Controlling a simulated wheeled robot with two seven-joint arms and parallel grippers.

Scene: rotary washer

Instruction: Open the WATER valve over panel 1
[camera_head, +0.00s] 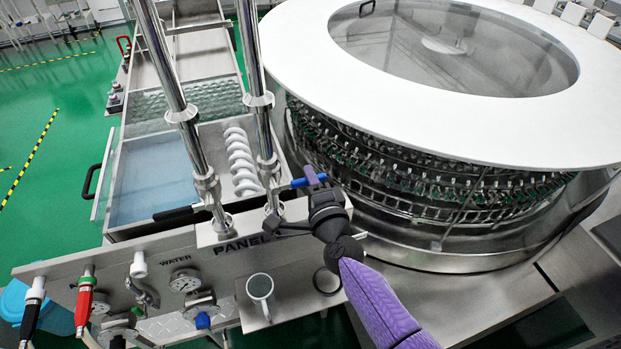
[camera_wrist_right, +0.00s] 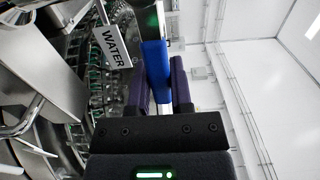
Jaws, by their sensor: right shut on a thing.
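The blue valve handle (camera_head: 299,183) sits beside the right steel pipe, at the right end of the sink behind the panel. My right gripper (camera_head: 315,182) is shut on it, with purple fingers around the handle. In the right wrist view the blue handle (camera_wrist_right: 155,66) lies between the two fingers (camera_wrist_right: 158,88), and a white WATER sign (camera_wrist_right: 113,47) hangs just left of it. The valve body is mostly hidden behind the gripper. The handle's exact turn angle is hard to tell. My left gripper is not in view.
A large round washer with a white rim (camera_head: 460,130) stands close at the right. Two steel pipes (camera_head: 262,100) rise left of the gripper.

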